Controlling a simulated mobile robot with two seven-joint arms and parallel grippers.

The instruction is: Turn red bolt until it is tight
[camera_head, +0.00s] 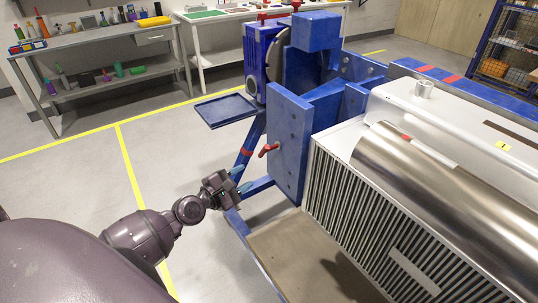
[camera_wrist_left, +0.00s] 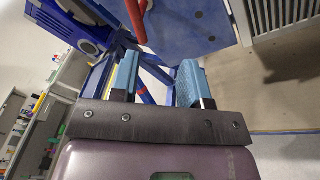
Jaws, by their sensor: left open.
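The red bolt (camera_head: 268,149) has a handle that sticks out from the side of the blue jig plate (camera_head: 286,130) in the head view. In the left wrist view the red bolt (camera_wrist_left: 137,22) shows at the top, running up out of the picture. My left gripper (camera_head: 241,179) is open with light blue fingers, below and to the left of the bolt in the head view. In the left wrist view my left gripper (camera_wrist_left: 158,65) has nothing between its fingers, and the bolt lies beyond them. My right gripper is not in view.
A blue tray (camera_head: 226,110) juts out left of the jig. A large silver machine part (camera_head: 430,180) with a ribbed side fills the right. A grey workbench (camera_head: 100,45) with tools stands at the back left. The floor left of the jig is clear.

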